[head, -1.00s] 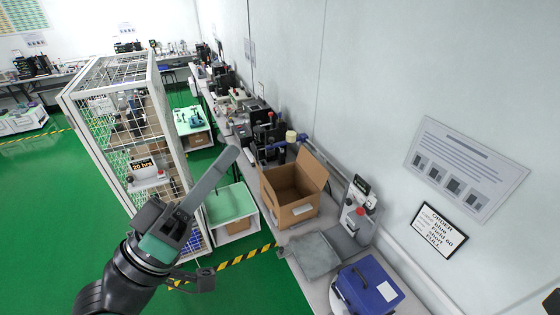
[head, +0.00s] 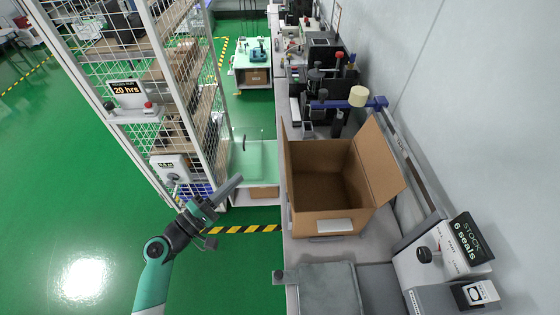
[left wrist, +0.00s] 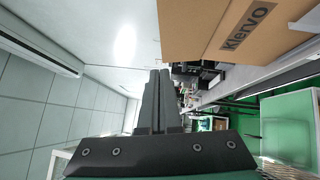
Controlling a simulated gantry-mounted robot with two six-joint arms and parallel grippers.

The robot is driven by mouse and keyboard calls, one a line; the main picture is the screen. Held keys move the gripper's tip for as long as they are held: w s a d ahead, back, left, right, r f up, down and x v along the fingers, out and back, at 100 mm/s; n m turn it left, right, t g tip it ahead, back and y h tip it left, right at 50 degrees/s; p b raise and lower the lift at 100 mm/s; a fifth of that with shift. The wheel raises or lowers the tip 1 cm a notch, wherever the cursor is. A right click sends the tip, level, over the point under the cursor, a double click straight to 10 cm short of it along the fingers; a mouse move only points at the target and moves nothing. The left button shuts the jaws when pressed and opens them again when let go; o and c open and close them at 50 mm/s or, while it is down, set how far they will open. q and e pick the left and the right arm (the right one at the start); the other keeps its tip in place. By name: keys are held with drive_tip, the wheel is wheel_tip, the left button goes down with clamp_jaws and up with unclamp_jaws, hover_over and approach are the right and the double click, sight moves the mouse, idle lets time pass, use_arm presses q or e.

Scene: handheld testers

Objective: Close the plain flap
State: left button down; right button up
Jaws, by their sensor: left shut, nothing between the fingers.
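An open cardboard box (head: 330,223) stands on the bench right of my left gripper. Its right flap (head: 382,165) leans outward and looks plain on its visible face. A narrow left flap (head: 284,145) shows nearly edge-on. The inside of the box is visible from above. My left gripper (head: 238,180) is shut and empty, left of the box and apart from it, pointing up and right. In the left wrist view its fingers (left wrist: 160,75) are together, and a cardboard face (left wrist: 215,30) printed "Klervo" is at upper right. My right gripper is not in view.
A wire-mesh cage (head: 200,85) stands to the left. A green-topped cart (head: 255,160) is behind my gripper. A clamp stand with a blue bar (head: 340,104) is behind the box, and a seal dispenser (head: 440,255) is at front right. A grey tray (head: 328,285) lies in front.

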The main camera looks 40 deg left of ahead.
use_arm(q)
drive_tip(key=w+d+r, duration=0.1)
drive_tip(key=w+d, duration=0.1)
drive_tip(key=w, duration=1)
drive_tip(key=shift+w+r+p, duration=0.3)
drive_tip(key=shift+w+p, duration=0.05)
drive_tip(key=shift+p, duration=0.05)
